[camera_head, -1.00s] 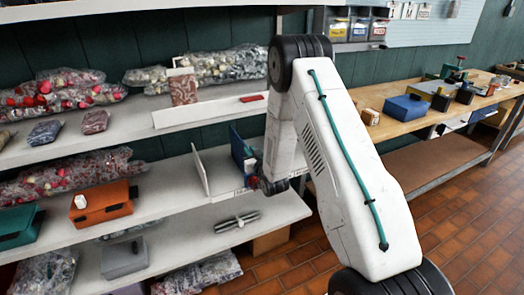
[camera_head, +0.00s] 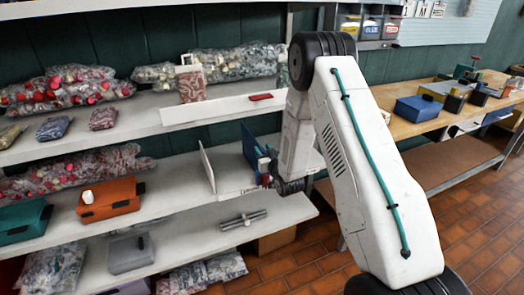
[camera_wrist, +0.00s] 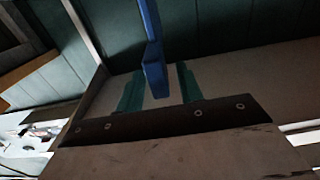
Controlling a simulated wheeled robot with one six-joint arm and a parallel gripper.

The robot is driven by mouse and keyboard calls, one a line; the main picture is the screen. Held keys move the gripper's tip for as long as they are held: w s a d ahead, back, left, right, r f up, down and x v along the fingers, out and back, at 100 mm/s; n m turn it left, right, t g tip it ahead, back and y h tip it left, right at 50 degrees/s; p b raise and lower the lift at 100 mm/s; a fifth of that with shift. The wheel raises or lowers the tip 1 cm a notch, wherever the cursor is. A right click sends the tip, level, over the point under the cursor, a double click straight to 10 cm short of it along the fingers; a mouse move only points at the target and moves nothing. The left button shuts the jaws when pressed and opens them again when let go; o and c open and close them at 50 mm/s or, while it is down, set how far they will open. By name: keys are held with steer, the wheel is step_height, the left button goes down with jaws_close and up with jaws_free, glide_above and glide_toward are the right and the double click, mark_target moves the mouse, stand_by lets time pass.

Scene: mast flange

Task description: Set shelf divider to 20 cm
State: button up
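The blue shelf divider (camera_head: 251,146) stands upright on the middle shelf, near its right end. A white upright panel (camera_head: 207,168) stands to its left with a gap between. My gripper (camera_head: 267,164) is at the divider's front edge in the head view. In the wrist view, the teal fingers of my gripper (camera_wrist: 160,76) are apart, with the blue divider (camera_wrist: 150,35) between them. Gaps show on both sides of the divider, so the fingers do not appear to clamp it. My arm hides the shelf's right end.
An orange box (camera_head: 108,200) and a teal box (camera_head: 24,222) stand on the same shelf at left. A grey box (camera_head: 131,254) and a metal rod-like part (camera_head: 243,218) lie on the shelf below. A wooden workbench (camera_head: 405,125) stands at right.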

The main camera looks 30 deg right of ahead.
steer(key=s, duration=0.7)
steer(key=shift+a, duration=0.15)
